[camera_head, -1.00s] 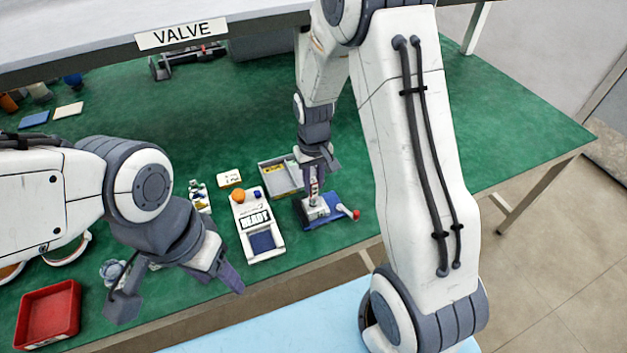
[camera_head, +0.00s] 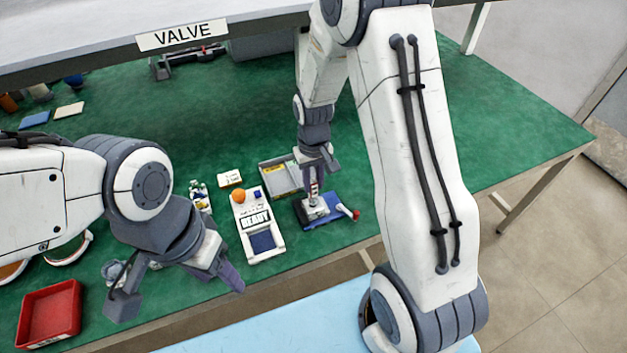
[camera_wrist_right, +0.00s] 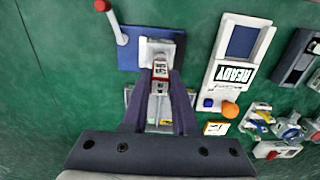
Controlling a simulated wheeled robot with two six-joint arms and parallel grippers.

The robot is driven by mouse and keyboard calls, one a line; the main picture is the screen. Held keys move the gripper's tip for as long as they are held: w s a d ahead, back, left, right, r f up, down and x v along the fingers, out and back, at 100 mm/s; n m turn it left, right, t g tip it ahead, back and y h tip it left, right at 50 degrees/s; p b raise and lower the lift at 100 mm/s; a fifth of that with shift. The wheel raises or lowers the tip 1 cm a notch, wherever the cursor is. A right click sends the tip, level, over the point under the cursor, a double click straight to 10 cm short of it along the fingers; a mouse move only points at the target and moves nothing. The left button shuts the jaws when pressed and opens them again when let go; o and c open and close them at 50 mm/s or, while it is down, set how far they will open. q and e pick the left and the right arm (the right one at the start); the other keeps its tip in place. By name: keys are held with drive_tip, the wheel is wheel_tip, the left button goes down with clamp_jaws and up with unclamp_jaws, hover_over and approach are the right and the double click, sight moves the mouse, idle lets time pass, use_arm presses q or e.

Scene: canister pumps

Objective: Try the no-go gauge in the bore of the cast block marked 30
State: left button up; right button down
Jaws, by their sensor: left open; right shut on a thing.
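My right gripper (camera_head: 316,184) is shut on the no-go gauge (camera_head: 314,191), a slim pale and dark piece with a red band. The gauge (camera_wrist_right: 160,72) also shows between the fingers (camera_wrist_right: 160,92) in the right wrist view. It stands upright over the cast block (camera_head: 314,209), which is pale grey and sits in a blue fixture (camera_head: 337,214). The gauge's lower end meets the block's top; I cannot tell how deep it sits in the bore. The number on the block is not readable. My left gripper (camera_head: 178,292) is open and empty, near the front edge.
A white device reading READY (camera_head: 256,222) stands left of the fixture. Behind it are a grey tray (camera_head: 281,177) and a small white card (camera_head: 229,179). The fixture's lever has a red knob (camera_head: 356,215). A red bin (camera_head: 50,314) is at front left. The bench's right side is clear.

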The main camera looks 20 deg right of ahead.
drive_tip(key=shift+f+b, duration=0.4)
drive_tip(key=shift+f, duration=0.15)
drive_tip(key=shift+r, duration=0.25)
idle(0.6)
drive_tip(key=shift+r+p, duration=0.25)
drive_tip(key=shift+p, duration=0.3)
idle(0.9)
drive_tip(key=shift+f, duration=0.45)
drive_tip(key=shift+r, duration=0.1)
idle(0.8)
drive_tip(key=shift+r+p, duration=0.35)
drive_tip(key=shift+p, duration=0.05)
idle(1.0)
